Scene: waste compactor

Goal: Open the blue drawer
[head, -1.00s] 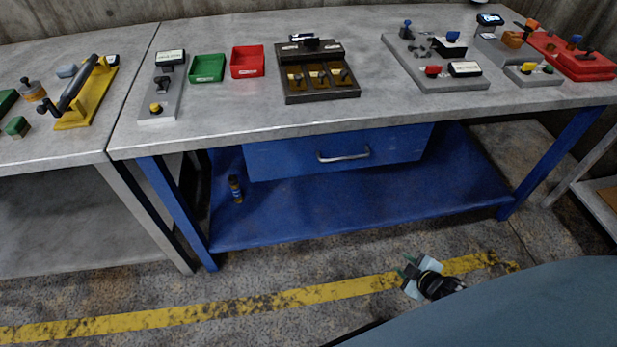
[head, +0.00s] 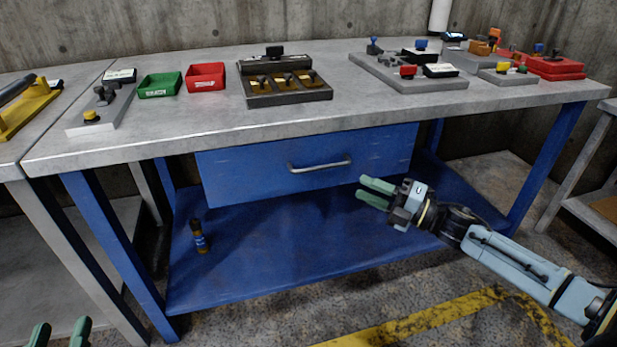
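The blue drawer (head: 240,177) is closed under the tabletop of the workbench. Its silver bar handle (head: 320,166) runs across the middle of its front and is unobstructed. My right gripper (head: 374,193) is open and empty, its green fingers pointing left, below and to the right of the handle and apart from it. My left gripper (head: 60,335) shows only its green fingertips at the bottom left edge; they are apart with nothing seen between them, far from the drawer.
The workbench top (head: 200,122) holds a green bin (head: 159,87), a red bin (head: 206,77), a dark tray (head: 285,88) and a grey fixture board (head: 410,72). A small bottle (head: 199,237) stands on the blue lower shelf (head: 260,262). Blue legs stand at both ends. The floor in front is clear.

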